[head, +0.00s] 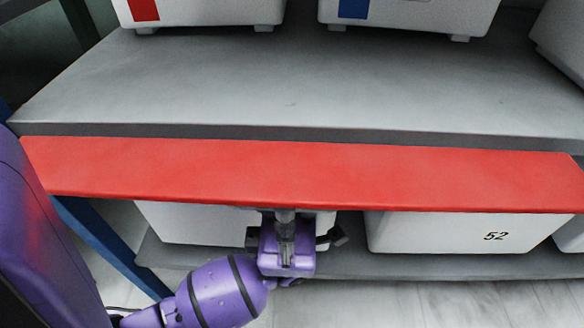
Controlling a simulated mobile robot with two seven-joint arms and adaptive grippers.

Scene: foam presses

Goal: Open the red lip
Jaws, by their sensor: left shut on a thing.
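The red lip (300,173) is a long flat red strip along the front edge of the grey shelf (290,85). It spans nearly the whole width of the head view. My left gripper (286,218) comes up from below at the lip's lower edge, a little left of the middle. It is shut, and its fingertips meet the lip's lower edge, where the lip partly hides them. My right gripper is not in the head view.
White boxes stand on the lower shelf, one behind my left gripper (190,222) and one marked 52 (440,230). White machines with a red label (200,12) and a blue label (405,15) stand on the upper shelf. A blue post (110,245) is at left.

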